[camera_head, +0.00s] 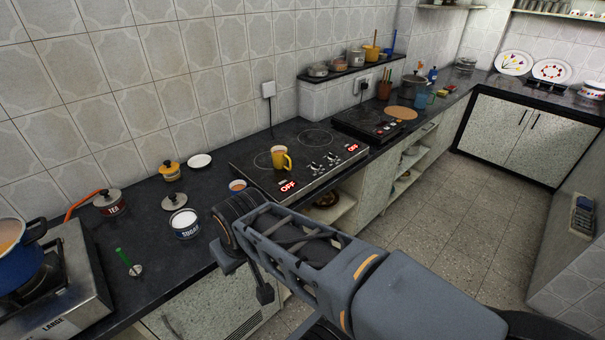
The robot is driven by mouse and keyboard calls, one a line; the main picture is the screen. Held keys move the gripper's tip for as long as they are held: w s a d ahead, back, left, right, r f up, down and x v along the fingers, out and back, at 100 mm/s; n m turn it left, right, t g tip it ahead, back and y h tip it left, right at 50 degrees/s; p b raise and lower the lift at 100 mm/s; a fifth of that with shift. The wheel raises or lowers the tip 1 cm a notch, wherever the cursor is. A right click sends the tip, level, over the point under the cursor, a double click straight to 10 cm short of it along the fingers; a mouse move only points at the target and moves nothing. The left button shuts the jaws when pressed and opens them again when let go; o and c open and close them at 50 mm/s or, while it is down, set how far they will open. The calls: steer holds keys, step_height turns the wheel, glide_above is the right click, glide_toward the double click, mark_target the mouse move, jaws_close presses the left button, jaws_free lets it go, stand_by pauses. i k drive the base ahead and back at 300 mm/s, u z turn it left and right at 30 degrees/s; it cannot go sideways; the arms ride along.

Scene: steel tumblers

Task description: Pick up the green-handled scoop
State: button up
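The green-handled scoop (122,258) lies on the dark countertop at the lower left, between the steel gas stove and the sugar tin. Its green handle points up and left in the picture, and its small metal bowl is at the lower right end. My gripper (246,279) hangs by the counter's front edge, to the right of the scoop and well apart from it. Its two fingers are spread with a gap between them, and nothing shows between them.
An open sugar tin (185,224), a loose lid (174,202) and a tea tin (110,203) stand near the scoop. A steel stove (75,290) with a blue pot (22,268) is left. A yellow mug (281,160) stands on the black cooktop (330,150).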

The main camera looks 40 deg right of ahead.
mark_target(128, 261)
steer(key=z, duration=1.15)
steer(key=i, duration=0.65)
steer(key=u, duration=4.3)
steer(key=i, duration=1.05)
steer(key=z, duration=0.35)
